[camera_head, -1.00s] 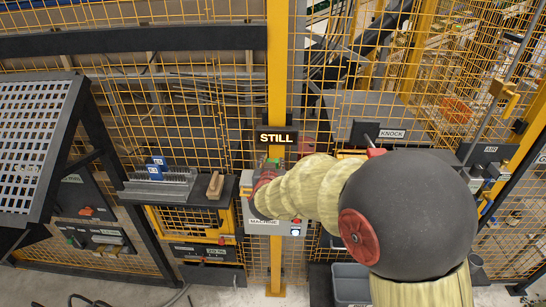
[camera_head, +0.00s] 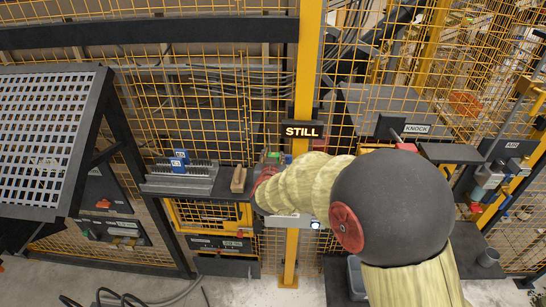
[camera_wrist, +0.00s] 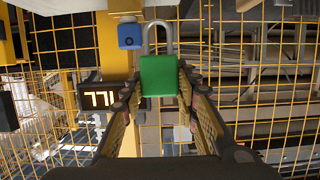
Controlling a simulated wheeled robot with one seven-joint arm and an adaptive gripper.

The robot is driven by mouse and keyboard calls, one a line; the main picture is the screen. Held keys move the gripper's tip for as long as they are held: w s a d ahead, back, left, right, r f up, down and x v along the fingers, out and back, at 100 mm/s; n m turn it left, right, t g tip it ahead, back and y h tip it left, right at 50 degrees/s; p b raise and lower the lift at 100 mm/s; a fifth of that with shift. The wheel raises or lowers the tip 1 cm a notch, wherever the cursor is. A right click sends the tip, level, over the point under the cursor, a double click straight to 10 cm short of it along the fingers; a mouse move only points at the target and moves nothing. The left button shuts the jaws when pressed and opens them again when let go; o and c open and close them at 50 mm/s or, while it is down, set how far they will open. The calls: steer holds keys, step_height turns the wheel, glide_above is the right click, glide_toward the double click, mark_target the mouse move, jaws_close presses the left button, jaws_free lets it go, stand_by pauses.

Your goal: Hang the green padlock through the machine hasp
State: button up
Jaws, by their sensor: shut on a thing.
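The green padlock (camera_wrist: 157,76) is in the middle of the wrist view, its grey shackle pointing to the top of the picture. My gripper (camera_wrist: 158,90) is shut on the padlock's body, one finger at each side. In the head view, a small patch of green (camera_head: 273,156) shows past my wrist, beside the yellow post. The grey machine box (camera_head: 318,222) is mostly hidden behind my arm. I cannot make out the hasp in either view. The shackle appears free of anything, though its depth against the background is unclear.
A yellow post (camera_head: 309,80) with a lit STILL sign (camera_head: 303,131) stands close to my gripper. A blue block (camera_wrist: 130,35) is beside the shackle in the wrist view. A shelf with a grey rack (camera_head: 180,180) is at left. Yellow mesh fencing surrounds this.

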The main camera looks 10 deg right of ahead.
steer(key=shift+f+b, duration=1.9)
steer(key=shift+f, duration=0.75)
steer(key=shift+f+b, duration=1.8)
steer(key=shift+f, duration=0.75)
steer(key=o, duration=1.3)
steer(key=shift+s, duration=0.1)
steer(key=v, duration=1.1)
steer(key=shift+s, duration=0.35)
steer(key=shift+a+r, duration=0.1)
